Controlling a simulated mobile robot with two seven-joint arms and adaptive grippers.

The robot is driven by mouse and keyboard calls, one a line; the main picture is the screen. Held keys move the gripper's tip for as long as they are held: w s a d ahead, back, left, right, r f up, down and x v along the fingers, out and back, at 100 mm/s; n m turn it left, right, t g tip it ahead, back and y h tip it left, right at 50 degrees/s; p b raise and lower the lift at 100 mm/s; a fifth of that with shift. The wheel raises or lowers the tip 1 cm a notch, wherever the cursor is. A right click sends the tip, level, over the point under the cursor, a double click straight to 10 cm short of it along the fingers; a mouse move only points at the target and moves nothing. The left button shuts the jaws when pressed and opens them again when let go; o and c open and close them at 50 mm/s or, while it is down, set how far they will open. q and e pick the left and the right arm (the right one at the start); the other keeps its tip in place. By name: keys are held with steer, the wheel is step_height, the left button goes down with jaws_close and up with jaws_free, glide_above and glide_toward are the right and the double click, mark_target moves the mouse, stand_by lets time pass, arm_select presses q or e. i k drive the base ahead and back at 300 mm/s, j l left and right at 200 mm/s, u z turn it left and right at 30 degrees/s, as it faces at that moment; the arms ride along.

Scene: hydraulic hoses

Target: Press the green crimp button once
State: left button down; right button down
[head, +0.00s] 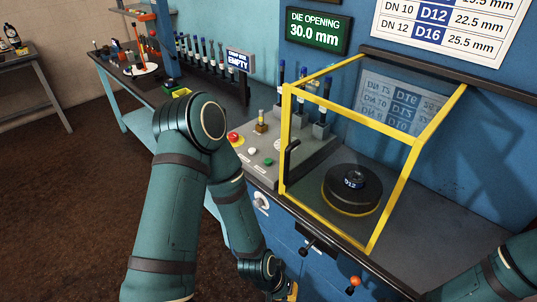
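The green crimp button (268,162) is a small round button near the front edge of the grey control panel (300,152). A pale white button (252,151) sits just left of it, and a red mushroom button (234,137) farther left. My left arm bends over at the elbow and reaches down in front of the bench. My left gripper (291,292) shows only in part at the bottom edge, well below the green button and apart from it; its fingers cannot be made out. My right arm enters at the lower right; its gripper is out of view.
A yellow-framed clear guard (376,120) stands right of the panel over a round black die marked D12 (352,183). Black-handled and orange-tipped levers (355,281) stick out from the blue bench front. The die opening display (317,29) reads 30.0 mm; a smaller sign (239,60) reads EMPTY.

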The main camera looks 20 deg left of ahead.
mark_target(267, 162)
steer(key=j+z, duration=0.1)
steer(key=j, duration=0.4)
steer(key=i+j+z, duration=0.1)
steer(key=j, duration=0.4)
steer(key=i+j, duration=0.1)
steer(key=j, duration=0.85)
steer(key=i+j, duration=0.1)
steer(key=j, duration=0.9)
steer(key=i+z, duration=0.05)
